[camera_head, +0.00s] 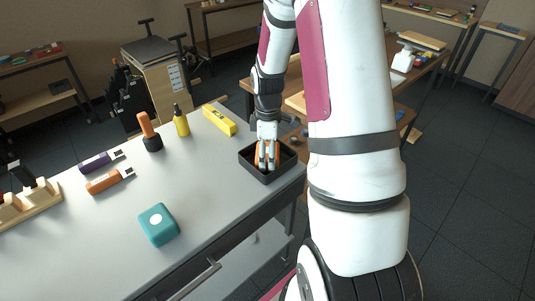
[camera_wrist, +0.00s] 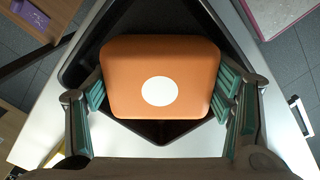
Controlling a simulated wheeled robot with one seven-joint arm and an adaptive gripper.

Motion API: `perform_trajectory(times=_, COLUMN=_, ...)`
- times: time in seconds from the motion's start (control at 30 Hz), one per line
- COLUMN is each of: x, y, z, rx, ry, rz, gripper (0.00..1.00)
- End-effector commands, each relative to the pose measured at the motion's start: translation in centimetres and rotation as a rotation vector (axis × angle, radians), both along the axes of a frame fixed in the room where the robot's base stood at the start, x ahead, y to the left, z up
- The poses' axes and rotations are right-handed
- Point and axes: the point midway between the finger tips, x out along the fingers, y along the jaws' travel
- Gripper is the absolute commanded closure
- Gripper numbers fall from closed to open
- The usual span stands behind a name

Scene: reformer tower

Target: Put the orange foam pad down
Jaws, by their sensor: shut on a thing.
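The orange foam pad (camera_wrist: 192,62) is a rounded block with a white dot, seen from above in the wrist view. My gripper (camera_wrist: 160,105) is shut on it, with a green-lined finger at each side. In the head view my gripper (camera_head: 267,162) points down into a black tray (camera_head: 252,171) at the right end of the grey table, and the pad (camera_head: 258,152) shows partly behind the fingers. The tray (camera_wrist: 82,62) lies beneath the pad in the wrist view. I cannot tell whether the pad touches the tray floor.
On the grey tabletop (camera_head: 110,215) are a teal block (camera_head: 158,225), an orange-handled tool (camera_head: 149,132), a yellow bottle (camera_head: 181,121), a yellow box (camera_head: 219,120), and purple (camera_head: 96,163) and orange (camera_head: 104,181) sticks. A wooden rack (camera_head: 30,203) stands left. The table's middle has free room.

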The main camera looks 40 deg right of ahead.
Motion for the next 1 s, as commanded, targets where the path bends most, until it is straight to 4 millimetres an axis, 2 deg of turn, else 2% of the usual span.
perform_trajectory(times=0.4, x=0.1, y=0.0, z=-0.7, rx=-0.001, ry=-0.002, rz=0.000, gripper=0.56)
perform_trajectory(times=0.43, x=0.1, y=0.0, z=-0.6, rx=-0.001, ry=-0.002, rz=0.000, gripper=0.19)
perform_trajectory(times=0.47, x=0.1, y=0.0, z=-0.6, rx=-0.001, ry=-0.002, rz=0.000, gripper=0.17)
perform_trajectory(times=0.8, x=0.1, y=0.0, z=-0.5, rx=-0.001, ry=-0.002, rz=0.000, gripper=0.17)
perform_trajectory(times=1.0, x=0.1, y=0.0, z=1.7, rx=-0.003, ry=-0.006, rz=0.000, gripper=0.17)
